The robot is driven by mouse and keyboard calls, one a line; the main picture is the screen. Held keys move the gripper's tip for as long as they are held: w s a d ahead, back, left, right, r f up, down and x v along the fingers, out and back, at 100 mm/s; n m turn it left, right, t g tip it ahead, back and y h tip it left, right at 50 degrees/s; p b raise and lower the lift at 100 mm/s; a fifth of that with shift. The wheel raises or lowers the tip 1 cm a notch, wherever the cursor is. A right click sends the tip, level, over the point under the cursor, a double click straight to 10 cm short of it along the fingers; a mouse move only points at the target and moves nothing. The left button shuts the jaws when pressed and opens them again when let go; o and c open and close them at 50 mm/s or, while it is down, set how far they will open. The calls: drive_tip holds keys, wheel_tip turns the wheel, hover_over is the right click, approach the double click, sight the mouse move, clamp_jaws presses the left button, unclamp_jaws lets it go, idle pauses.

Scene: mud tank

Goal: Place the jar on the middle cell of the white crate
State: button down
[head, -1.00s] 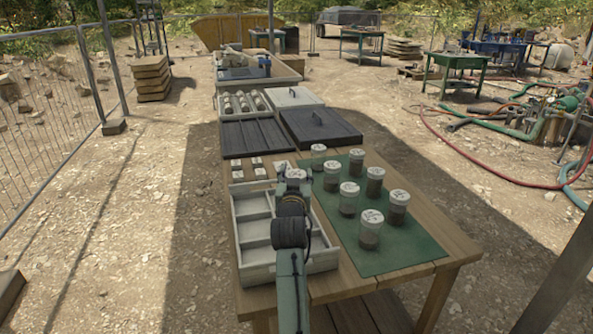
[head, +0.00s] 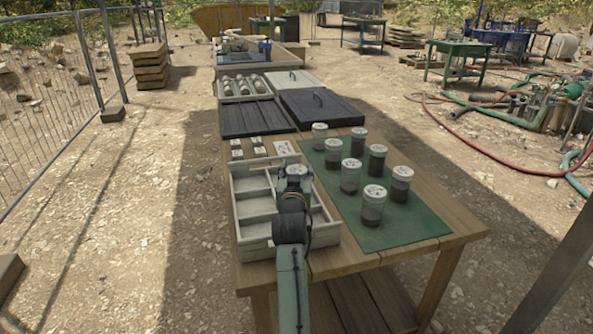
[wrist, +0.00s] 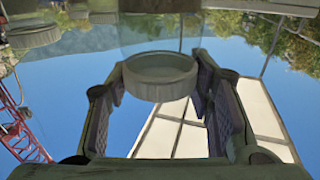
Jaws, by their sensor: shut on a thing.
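My gripper (wrist: 158,88) is shut on a jar with a white lid (wrist: 160,78) and a clear glass body (wrist: 160,35), which the wrist view shows between the fingers. In the head view my arm covers this jar, or most of it. The white crate (head: 243,244) stands on the near left of the table, divided into several cells. In the head view my arm reaches over its right part; the height above it is hard to tell. Which cell lies beneath the jar cannot be told.
Several white-lidded jars (head: 372,208) with dark contents stand on a green mat (head: 400,228) just right of the crate. Small white-topped blocks (head: 237,154) and a pale card (head: 284,147) lie behind the crate.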

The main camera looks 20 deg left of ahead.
drive_tip(key=shift+f+b, duration=0.35)
drive_tip(key=shift+f, duration=0.05)
idle(0.4)
drive_tip(key=c, duration=0.7)
unclamp_jaws()
